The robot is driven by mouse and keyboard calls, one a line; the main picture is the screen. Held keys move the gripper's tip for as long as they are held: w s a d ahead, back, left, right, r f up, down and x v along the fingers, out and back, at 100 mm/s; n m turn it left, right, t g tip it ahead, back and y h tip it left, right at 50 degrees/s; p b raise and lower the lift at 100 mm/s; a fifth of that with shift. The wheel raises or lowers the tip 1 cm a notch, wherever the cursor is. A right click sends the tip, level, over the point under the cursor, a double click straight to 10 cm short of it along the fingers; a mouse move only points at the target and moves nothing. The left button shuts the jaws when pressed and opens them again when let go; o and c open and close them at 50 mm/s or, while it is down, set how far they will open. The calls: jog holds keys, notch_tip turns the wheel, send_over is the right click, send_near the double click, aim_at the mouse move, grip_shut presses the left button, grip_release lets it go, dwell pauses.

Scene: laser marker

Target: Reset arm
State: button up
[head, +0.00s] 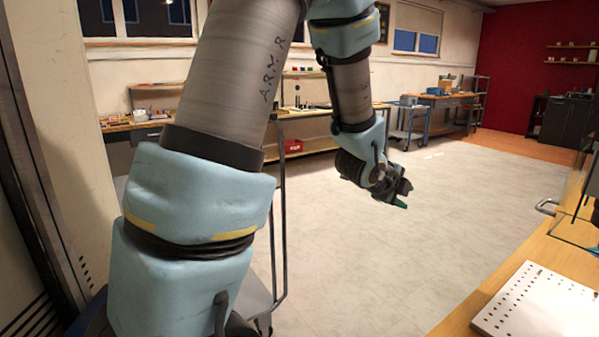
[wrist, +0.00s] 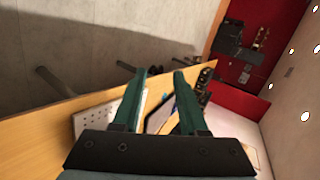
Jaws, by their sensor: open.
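My arm rises large across the left and middle of the head view and bends down to my gripper (head: 398,200), which hangs in the air above the open floor, left of the wooden table. In the wrist view my gripper (wrist: 158,85) shows two green fingers spread apart. I see nothing between them except the background. A white perforated plate (head: 535,305) lies on the wooden table at the lower right of the head view. It also shows in the wrist view (wrist: 92,122), partly hidden behind the left finger.
The wooden table (head: 480,312) fills the lower right, with a glass-sided case with a metal handle (head: 546,206) on it. Workbenches (head: 310,147) line the back wall, and a blue cart (head: 408,122) stands there. The tiled floor (head: 440,210) between is clear.

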jog(key=w+a+f+n+y, duration=0.15)
jog(key=a+n+y, duration=0.25)
jog(key=a+n, duration=0.65)
jog(key=s+a+f+n+g+y, duration=0.1)
jog(key=s+a+n+g+y, duration=0.1)
jog(key=s+a+n, duration=0.4)
jog(key=s+a+f+n+g+y, duration=0.2)
jog(key=s+a+n+g, duration=0.2)
jog(key=a, duration=1.1)
jog(key=s+n, duration=0.3)
jog(key=n, duration=0.2)
jog(key=shift+s+a+f, duration=0.15)
jog(key=shift+s+f, duration=0.05)
jog(key=shift+f, duration=0.1)
